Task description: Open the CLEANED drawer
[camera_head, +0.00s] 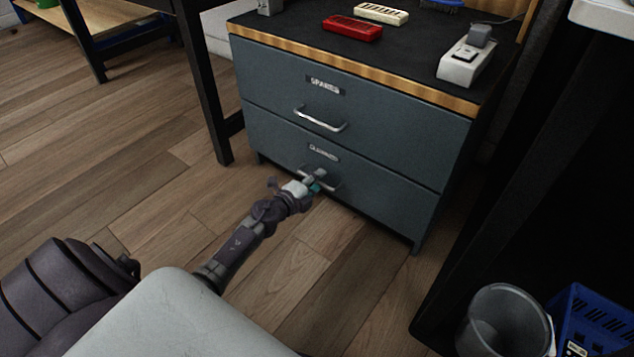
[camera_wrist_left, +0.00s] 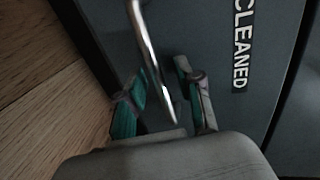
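The CLEANED drawer (camera_head: 375,188) is the lower drawer of a grey two-drawer cabinet and sits flush and closed. Its label reads CLEANED in the left wrist view (camera_wrist_left: 241,45). Its metal handle (camera_head: 332,186) is a curved bar, partly hidden by my left gripper (camera_head: 314,182) in the head view. In the left wrist view the left gripper (camera_wrist_left: 165,98) has its two teal-padded fingers apart, with the handle bar (camera_wrist_left: 151,60) between them. I cannot tell whether the pads touch the bar. My right gripper is not in view.
The upper drawer (camera_head: 350,110) is closed. The black cabinet top (camera_head: 400,45) holds a red box (camera_head: 352,29), a cream box (camera_head: 381,13) and a grey-white device (camera_head: 466,62). A bin (camera_head: 503,320) and a blue crate (camera_head: 597,322) stand at lower right. Wood floor before the cabinet is mostly clear.

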